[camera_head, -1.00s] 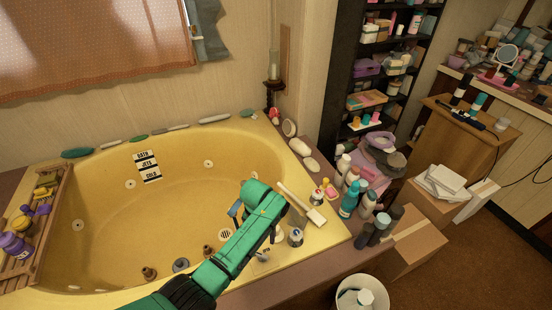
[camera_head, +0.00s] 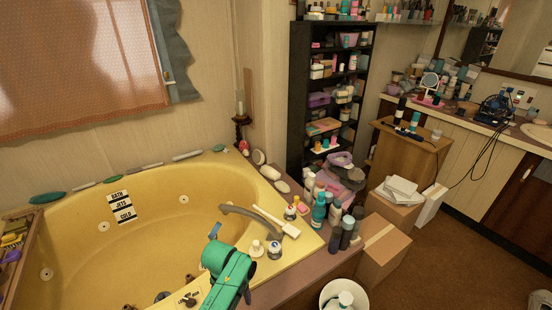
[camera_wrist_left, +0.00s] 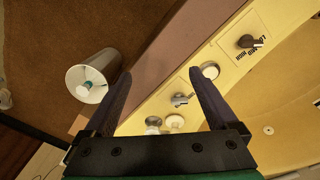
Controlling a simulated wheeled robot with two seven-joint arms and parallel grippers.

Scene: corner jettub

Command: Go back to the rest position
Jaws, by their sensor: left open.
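My left arm comes up from the bottom of the head view as a green link in front of the tub's near rim. Beyond the fingers are the yellow tub rim (camera_wrist_left: 222,58) and several knobs, including a dark one (camera_wrist_left: 250,41). My right gripper is in neither view.
The yellow tub (camera_head: 130,235) fills the lower left. Bottles (camera_head: 318,211) crowd its right corner, where a wooden-handled brush (camera_head: 277,221) lies. A white bin (camera_head: 330,288) and cardboard box (camera_head: 384,250) stand on the floor. Brown carpet (camera_head: 470,262) is clear at right.

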